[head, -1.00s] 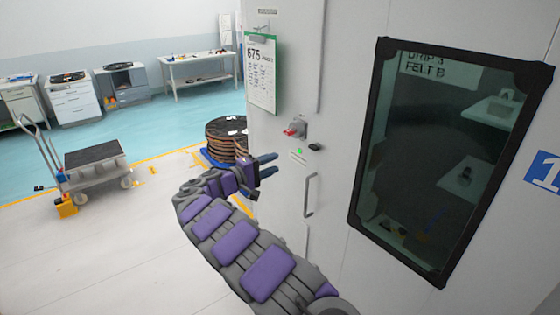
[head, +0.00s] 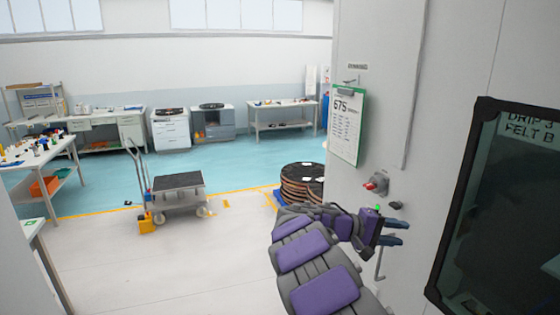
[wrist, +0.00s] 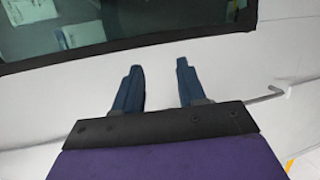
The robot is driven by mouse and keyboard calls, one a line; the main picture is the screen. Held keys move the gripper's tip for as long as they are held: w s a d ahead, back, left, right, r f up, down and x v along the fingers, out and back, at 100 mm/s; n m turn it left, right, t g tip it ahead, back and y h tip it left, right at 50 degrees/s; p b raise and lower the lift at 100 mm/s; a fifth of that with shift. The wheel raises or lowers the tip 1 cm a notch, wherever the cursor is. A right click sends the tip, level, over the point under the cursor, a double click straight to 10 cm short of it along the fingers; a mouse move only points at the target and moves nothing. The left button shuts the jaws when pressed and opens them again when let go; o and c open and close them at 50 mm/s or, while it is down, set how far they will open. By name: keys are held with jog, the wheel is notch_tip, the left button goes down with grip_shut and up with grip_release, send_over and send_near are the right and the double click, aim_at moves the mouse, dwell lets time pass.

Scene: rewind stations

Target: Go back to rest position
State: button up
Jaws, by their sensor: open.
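My gripper (head: 396,233) is open and empty in the head view, pointing right in front of the grey cabinet wall (head: 420,90). In the wrist view my gripper (wrist: 157,72) shows two blue fingers spread apart with nothing between them. The pale cabinet face and the dark-framed window (wrist: 120,22) lie beyond the fingertips. In the head view the window (head: 510,215) is at the right edge, to the right of my gripper. The door handle (head: 379,264) is just below my gripper and partly hidden by it.
A red switch (head: 371,186) and a clipboard (head: 347,125) are on the cabinet. Stacked reels (head: 302,182) stand behind my arm. A cart (head: 178,190) stands on the left, with open floor (head: 190,265) in front. A workbench (head: 45,150) is at the far left.

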jog(key=s+f+m+g+y+b, duration=0.15)
jog(key=s+y, duration=0.25)
jog(key=s, duration=0.8)
jog(key=s+f+m+g+y, duration=0.1)
jog(key=s+f+g+y, duration=0.15)
jog(key=s, duration=0.95)
jog(key=s+a+f+y, duration=0.3)
jog(key=s+a, duration=0.2)
jog(key=s, duration=0.2)
jog(key=s+a+f+y+b, duration=0.1)
jog(key=s+a+f+y, duration=0.2)
jog(key=s+a, duration=0.3)
jog(key=s+a+f+t+y+b, duration=0.1)
jog(key=s+a+f+y, duration=0.2)
jog(key=s, duration=0.4)
jog(key=shift+s+a+f+n, duration=0.35)
jog(key=shift+a+f, duration=0.55)
jog(key=shift+a, duration=0.3)
